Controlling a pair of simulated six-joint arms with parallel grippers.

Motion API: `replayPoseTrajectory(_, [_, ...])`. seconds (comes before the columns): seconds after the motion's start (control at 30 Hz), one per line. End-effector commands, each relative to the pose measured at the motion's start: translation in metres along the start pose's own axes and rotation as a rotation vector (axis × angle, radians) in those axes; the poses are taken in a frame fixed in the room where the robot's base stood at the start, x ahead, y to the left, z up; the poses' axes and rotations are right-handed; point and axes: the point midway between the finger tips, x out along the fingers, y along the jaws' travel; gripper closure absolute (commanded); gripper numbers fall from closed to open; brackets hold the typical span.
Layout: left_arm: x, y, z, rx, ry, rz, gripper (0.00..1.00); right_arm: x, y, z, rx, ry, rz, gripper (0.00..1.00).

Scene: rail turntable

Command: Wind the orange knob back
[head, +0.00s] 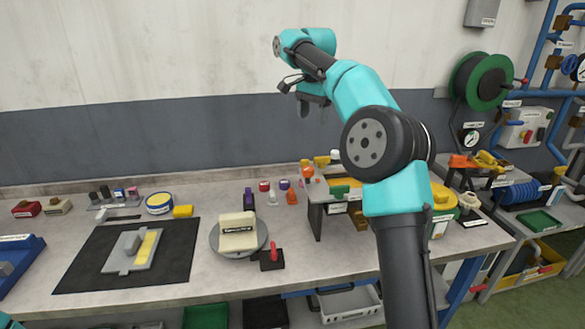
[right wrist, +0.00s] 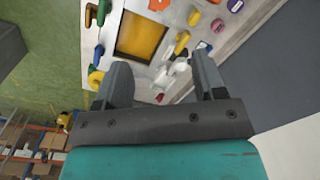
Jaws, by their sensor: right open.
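Which piece is the orange knob is not clear. A small round orange piece (head: 307,171) shows at the back of the bench, by the left end of a raised stand. Another small orange piece (head: 291,197) stands left of that stand. A round grey turntable (head: 216,240) carries a cream block (head: 238,232). My right gripper (head: 294,98) is raised in front of the wall, well above the bench and apart from everything. In the right wrist view its jaws (right wrist: 161,88) are open and empty. Only a teal bit of my left arm shows at the lower left corner.
A black base with a red lever (head: 271,254) stands right of the turntable. A black mat (head: 80,272) with a grey-and-yellow part lies left. My right arm hides part of the stand (head: 315,213). A green reel (head: 484,80) and blue pipes are at right. Bare bench shows in front.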

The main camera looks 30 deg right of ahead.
Motion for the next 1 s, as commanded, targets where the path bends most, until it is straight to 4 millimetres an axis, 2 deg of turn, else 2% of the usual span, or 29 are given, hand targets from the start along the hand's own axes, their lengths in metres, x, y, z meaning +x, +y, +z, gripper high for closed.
replayPoseTrajectory(0.03, [0.004, 0.003, 0.013, -0.014, -0.024, -0.003, 0.0, 0.0, -0.002, 0.002, 0.023, -0.002, 0.012, 0.36])
replayPoseTrajectory(0.13, [0.007, 0.004, 0.024, -0.033, -0.041, -0.007, 0.0, 0.0, -0.002, 0.004, 0.052, -0.004, 0.027, 0.36])
replayPoseTrajectory(0.57, [0.007, 0.004, 0.024, -0.036, -0.041, -0.008, 0.0, 0.002, -0.002, 0.004, 0.055, -0.004, 0.028, 0.36])
replayPoseTrajectory(0.77, [0.007, 0.004, 0.024, -0.035, -0.041, -0.008, 0.0, 0.013, -0.002, 0.003, 0.054, -0.004, 0.029, 0.36])
replayPoseTrajectory(1.0, [0.007, 0.004, 0.024, -0.035, -0.041, -0.008, 0.0, 0.042, 0.0, 0.003, 0.054, -0.004, 0.031, 0.36])
